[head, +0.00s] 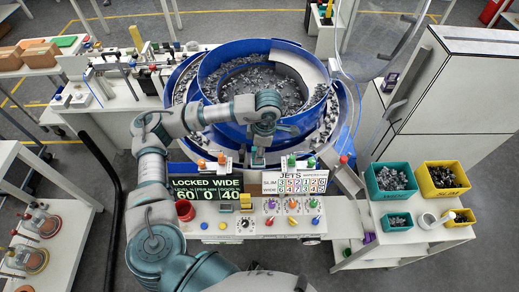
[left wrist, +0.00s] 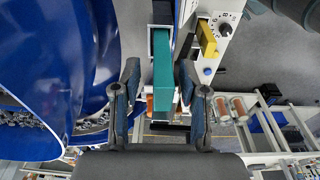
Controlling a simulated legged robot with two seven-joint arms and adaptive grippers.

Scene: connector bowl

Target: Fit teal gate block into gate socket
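The teal gate block (left wrist: 163,72) shows in the left wrist view as a long upright-looking bar between the two fingers of my left gripper (left wrist: 157,88). The fingers are apart, with a visible gap on the left of the block; the right finger is closer to it. The block's far end lies against a pale slotted part (left wrist: 162,22), which may be the gate socket; how deep it sits cannot be told. In the head view my left gripper (head: 261,140) hangs at the bowl's front edge and largely hides the block. My right gripper is not in view.
The blue bowl (head: 215,100) holds many small grey connectors. A control panel (head: 250,223) with knobs, a "LOCKED WIDE" display (head: 205,195) and a number card (head: 296,183) stands in front. Teal (head: 390,196) and yellow (head: 462,191) bins stand at right.

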